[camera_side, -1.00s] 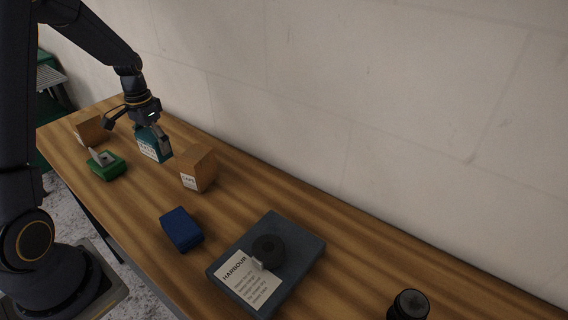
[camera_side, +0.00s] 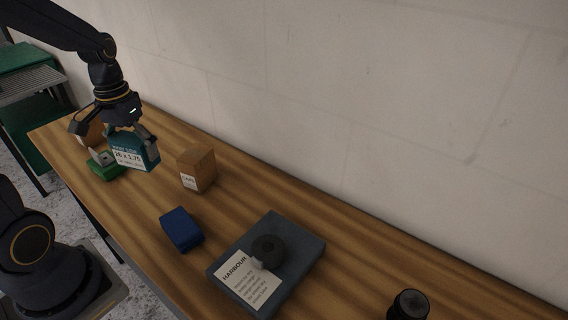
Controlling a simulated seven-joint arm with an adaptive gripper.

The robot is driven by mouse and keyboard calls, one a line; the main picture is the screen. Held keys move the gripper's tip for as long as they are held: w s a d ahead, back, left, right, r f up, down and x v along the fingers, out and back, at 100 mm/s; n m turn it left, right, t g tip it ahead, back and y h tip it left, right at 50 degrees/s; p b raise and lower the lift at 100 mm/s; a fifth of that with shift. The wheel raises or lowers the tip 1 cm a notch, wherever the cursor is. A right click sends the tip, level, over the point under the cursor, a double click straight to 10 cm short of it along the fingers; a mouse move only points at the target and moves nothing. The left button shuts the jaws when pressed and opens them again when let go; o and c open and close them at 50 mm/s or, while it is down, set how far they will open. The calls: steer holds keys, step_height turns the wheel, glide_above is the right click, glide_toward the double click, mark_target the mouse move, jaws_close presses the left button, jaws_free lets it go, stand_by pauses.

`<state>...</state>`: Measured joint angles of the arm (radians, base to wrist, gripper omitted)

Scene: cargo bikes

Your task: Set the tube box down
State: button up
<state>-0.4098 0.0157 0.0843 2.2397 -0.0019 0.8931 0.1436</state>
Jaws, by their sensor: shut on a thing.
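The tube box (camera_side: 135,150) is a teal box with a white label reading "26 x 1.75". My gripper (camera_side: 118,128) is shut on it, with the fingers on either side of its upper part. The box hangs at the left end of the wooden table (camera_side: 330,217). In this view it overlaps the right part of a green object (camera_side: 103,170). I cannot tell exactly how high above the table it is.
A cardboard box labelled "CAPS" (camera_side: 198,169) stands just right of the tube box. Another cardboard box (camera_side: 86,132) is behind my gripper. A blue case (camera_side: 181,229), a grey Harbour box (camera_side: 300,245) with a black round object (camera_side: 268,250), and a black cylinder (camera_side: 409,305) lie nearer.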

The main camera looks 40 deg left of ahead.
steer(key=w+d+m, duration=0.3)
steer(key=d+m, duration=0.1)
steer(key=d, duration=1.2)
steer(key=w+f, duration=0.3)
steer(key=w, duration=0.1)
steer(key=w+f, duration=0.3)
steer(key=w, duration=0.1)
steer(key=w+d+f, duration=0.1)
steer(key=w+f, duration=0.2)
steer(key=w, duration=0.2)
steer(key=shift+d, duration=0.1)
steer(key=shift+w+f, duration=0.1)
steer(key=shift+f, duration=0.15)
steer(key=shift+w+f, duration=0.1)
steer(key=shift+f, duration=1.5)
